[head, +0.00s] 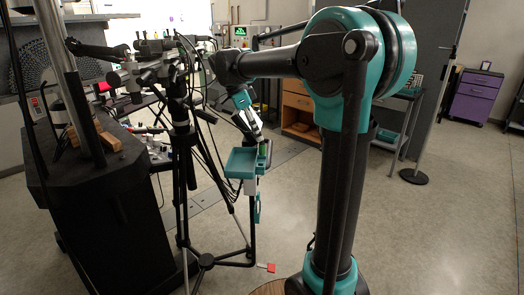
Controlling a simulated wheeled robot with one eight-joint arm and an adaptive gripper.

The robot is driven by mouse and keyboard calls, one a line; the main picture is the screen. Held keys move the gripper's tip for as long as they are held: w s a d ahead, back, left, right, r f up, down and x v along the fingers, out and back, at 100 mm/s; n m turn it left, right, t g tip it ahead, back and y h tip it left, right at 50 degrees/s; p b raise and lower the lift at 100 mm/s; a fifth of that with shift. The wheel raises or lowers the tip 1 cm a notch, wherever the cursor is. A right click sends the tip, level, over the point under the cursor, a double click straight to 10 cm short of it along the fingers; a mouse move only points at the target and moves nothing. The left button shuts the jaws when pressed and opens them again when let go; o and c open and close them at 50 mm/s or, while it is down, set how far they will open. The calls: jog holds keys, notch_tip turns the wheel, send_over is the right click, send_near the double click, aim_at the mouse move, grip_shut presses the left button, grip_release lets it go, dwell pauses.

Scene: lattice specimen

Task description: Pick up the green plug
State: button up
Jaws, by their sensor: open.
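My arm reaches left from its teal shoulder, and its wrist bends down. My gripper (258,138) hangs at its end, small and open, just above a teal tray-like holder (238,163). A small green patch (262,150) shows right below the fingertips at the holder's right side. It may be the green plug, but it is too small to tell. I cannot tell whether the fingers touch it or are around it.
A black tripod (182,150) with cables stands close left of my gripper. A black bench (100,205) with a metal post is at the left. Wooden drawers (299,105), a shelf cart and a purple cabinet (476,97) stand behind. The floor at right is mostly clear.

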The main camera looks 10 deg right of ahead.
aim_at(262, 144)
jog(key=shift+a+x, duration=0.1)
jog(key=shift+x, duration=1.55)
jog(key=shift+a+x, duration=0.15)
jog(key=shift+x, duration=1.45)
jog(key=shift+s+f, duration=0.1)
jog(key=shift+s, duration=0.05)
jog(key=shift+c, duration=0.5)
grip_shut()
